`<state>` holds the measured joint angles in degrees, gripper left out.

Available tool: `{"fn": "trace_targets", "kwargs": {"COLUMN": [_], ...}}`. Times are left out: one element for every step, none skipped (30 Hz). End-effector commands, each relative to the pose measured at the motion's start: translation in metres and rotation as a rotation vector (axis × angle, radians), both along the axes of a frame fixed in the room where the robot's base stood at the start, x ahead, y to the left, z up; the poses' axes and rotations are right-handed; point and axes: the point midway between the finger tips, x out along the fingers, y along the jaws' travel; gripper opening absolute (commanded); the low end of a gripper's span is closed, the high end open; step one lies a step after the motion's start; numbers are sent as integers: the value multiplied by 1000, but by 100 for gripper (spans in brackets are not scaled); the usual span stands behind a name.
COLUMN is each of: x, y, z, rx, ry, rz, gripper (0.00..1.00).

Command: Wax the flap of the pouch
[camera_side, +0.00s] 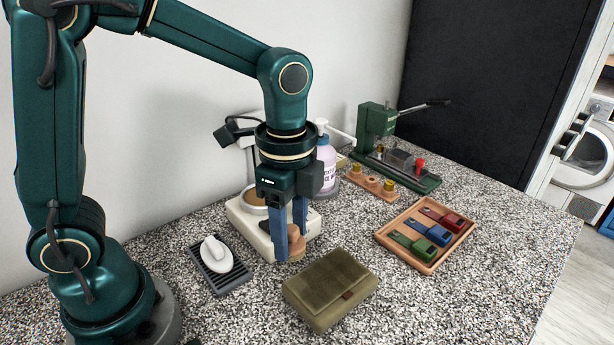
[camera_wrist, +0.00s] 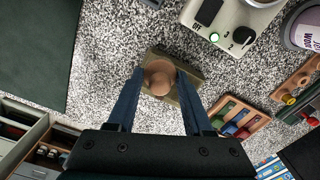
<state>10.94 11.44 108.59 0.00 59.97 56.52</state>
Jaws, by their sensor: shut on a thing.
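The olive-green pouch (camera_side: 322,285) lies flat on the speckled counter, its flap (camera_side: 335,272) folded down with a small brown tab at the front edge. My gripper (camera_side: 290,246) points down just behind the pouch in the side view, its blue fingers shut on a rounded tan piece (camera_side: 297,249). In the wrist view the tan piece (camera_wrist: 160,77) sits between the fingertips, with the pouch (camera_wrist: 190,70) behind it and partly hidden. Whether the piece touches the pouch I cannot tell. A cream warmer (camera_side: 243,220) with a round brown-filled pan (camera_side: 254,197) stands behind my gripper.
A white iron-like tool (camera_side: 213,250) rests on a dark slatted stand (camera_side: 233,279) at left. A wooden tray (camera_side: 422,264) holds green, blue and red pieces at right. A labelled bottle (camera_side: 325,165), wooden holder (camera_side: 373,188) and green press (camera_side: 376,125) stand behind.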

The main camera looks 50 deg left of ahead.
Motion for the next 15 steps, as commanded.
{"fn": "trace_targets", "kwargs": {"x": [-1,-1,0,-1,-1,-1,-1,-1,-1,0,0,-1,-1,0,-1], "y": [0,0,0,0,0,0,0,0,0,0,0,0,0,0,1], "z": [-5,-8,-12,-14,-17,-20,-23,-26,-30,-32,-35,-39,-42,-44,-50], "rx": [1,0,1,1,0,1,1,0,1,1,1,0,1,1,1], "ry": [4,4,4,5,4,4,4,4,5,4,4,4,5,4,6], "rz": [1,1,1,1,1,1,1,1,1,1,2,2,2,2,2], "gripper": [6,6,6,6,6,6,6,6,6,6,6,6,6,6,6]}}
